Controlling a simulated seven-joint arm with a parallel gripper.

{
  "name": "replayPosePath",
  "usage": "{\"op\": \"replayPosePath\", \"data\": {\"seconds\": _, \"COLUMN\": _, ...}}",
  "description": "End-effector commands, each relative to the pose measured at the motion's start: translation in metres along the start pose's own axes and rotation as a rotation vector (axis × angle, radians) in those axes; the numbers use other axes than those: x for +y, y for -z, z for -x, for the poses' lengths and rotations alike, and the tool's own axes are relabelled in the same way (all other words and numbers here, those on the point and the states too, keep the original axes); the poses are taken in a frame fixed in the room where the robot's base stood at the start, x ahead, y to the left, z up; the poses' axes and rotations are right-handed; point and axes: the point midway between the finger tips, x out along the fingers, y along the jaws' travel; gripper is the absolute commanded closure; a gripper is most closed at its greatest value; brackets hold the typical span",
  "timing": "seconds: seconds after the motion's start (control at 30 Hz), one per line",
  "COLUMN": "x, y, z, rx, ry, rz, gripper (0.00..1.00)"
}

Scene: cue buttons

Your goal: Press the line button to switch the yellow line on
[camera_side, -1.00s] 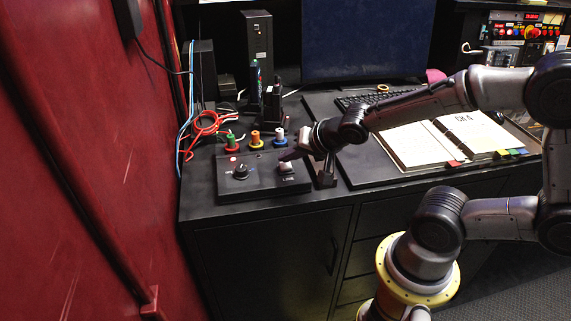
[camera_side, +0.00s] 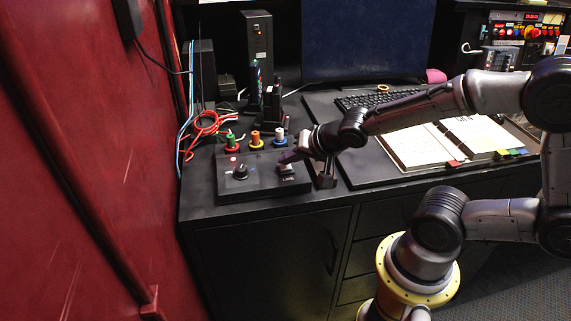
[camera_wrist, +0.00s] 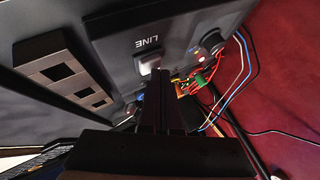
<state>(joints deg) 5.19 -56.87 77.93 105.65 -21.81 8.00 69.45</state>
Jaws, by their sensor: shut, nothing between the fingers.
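The line button (camera_side: 287,170) is a small pale button on the right part of the black control box. In the wrist view the white button (camera_wrist: 150,64) sits beside the printed word LINE. My gripper (camera_side: 283,161) is shut and empty, with its tips at the button's top in the side view. I cannot tell whether they touch it or how far it is pressed. In the wrist view my gripper (camera_wrist: 163,72) has its tips right beside the button. A yellow-ringed post (camera_side: 255,140) stands behind the box, between a green and a blue-and-white one.
An open binder (camera_side: 420,146) and a keyboard (camera_side: 370,99) lie to the right. A red wall (camera_side: 90,170) borders the left.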

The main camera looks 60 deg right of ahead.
Motion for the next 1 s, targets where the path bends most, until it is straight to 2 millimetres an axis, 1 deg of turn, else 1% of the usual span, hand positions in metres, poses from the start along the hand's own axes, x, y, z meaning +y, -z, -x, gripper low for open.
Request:
{"op": "replayPosePath", "data": {"seconds": 0.47, "x": 0.002, "y": -0.002, "z": -0.001, "rx": -0.003, "ry": -0.003, "rz": 0.000, "gripper": 1.00}}
{"op": "replayPosePath", "data": {"seconds": 0.8, "x": -0.006, "y": 0.006, "z": 0.009, "rx": -0.002, "ry": -0.002, "rz": -0.001, "gripper": 1.00}}
{"op": "replayPosePath", "data": {"seconds": 1.0, "x": -0.007, "y": 0.007, "z": 0.011, "rx": -0.002, "ry": -0.002, "rz": -0.001, "gripper": 1.00}}
